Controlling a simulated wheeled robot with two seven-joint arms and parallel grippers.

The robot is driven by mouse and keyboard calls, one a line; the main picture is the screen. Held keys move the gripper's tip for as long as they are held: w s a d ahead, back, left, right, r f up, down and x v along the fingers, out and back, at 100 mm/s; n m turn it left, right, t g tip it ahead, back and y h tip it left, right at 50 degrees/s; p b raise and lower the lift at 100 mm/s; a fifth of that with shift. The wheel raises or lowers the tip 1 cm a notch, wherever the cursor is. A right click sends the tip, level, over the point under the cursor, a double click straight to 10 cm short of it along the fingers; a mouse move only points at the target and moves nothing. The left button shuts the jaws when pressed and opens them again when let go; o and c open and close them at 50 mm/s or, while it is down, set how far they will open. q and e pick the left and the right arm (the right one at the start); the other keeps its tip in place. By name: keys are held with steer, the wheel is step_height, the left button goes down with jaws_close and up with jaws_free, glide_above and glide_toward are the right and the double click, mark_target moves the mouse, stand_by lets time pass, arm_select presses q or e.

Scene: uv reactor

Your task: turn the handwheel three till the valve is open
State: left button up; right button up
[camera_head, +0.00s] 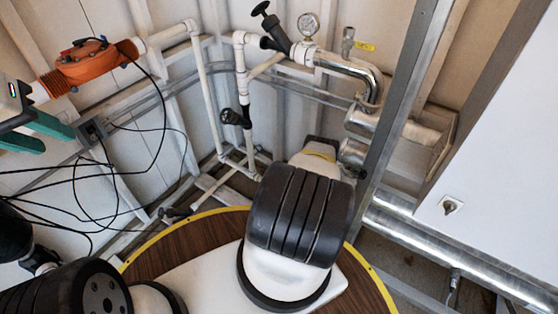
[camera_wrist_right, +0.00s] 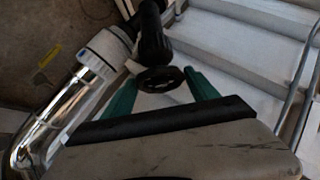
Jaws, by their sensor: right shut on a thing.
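In the right wrist view a small black handwheel (camera_wrist_right: 160,79) sits on a black valve body (camera_wrist_right: 153,42). My right gripper (camera_wrist_right: 162,84) has one teal finger on each side of the wheel and is shut on it. In the head view my right arm hides this gripper and the wheel it holds. My left gripper (camera_head: 57,138) is at the left edge of the head view, with its two teal fingers apart and nothing between them. I cannot tell from the wheel how far the valve is open.
White pipes (camera_head: 205,95) carry other black valves, one with a handwheel (camera_head: 260,8) near a gauge (camera_head: 308,24). An orange unit (camera_head: 88,62) with loose black cables is near my left gripper. A steel post (camera_head: 402,90) and white panel (camera_head: 500,140) stand at the right.

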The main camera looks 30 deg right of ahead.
steer(key=shift+s+f+n+t+y, duration=0.15)
steer(key=shift+n+t+y, duration=0.35)
steer(key=shift+n+t, duration=0.95)
steer(key=shift+n+g, duration=0.25)
steer(key=shift+n, duration=0.2)
steer(key=o, duration=1.3)
steer(key=shift+d, duration=0.1)
steer(key=shift+v, duration=3.85)
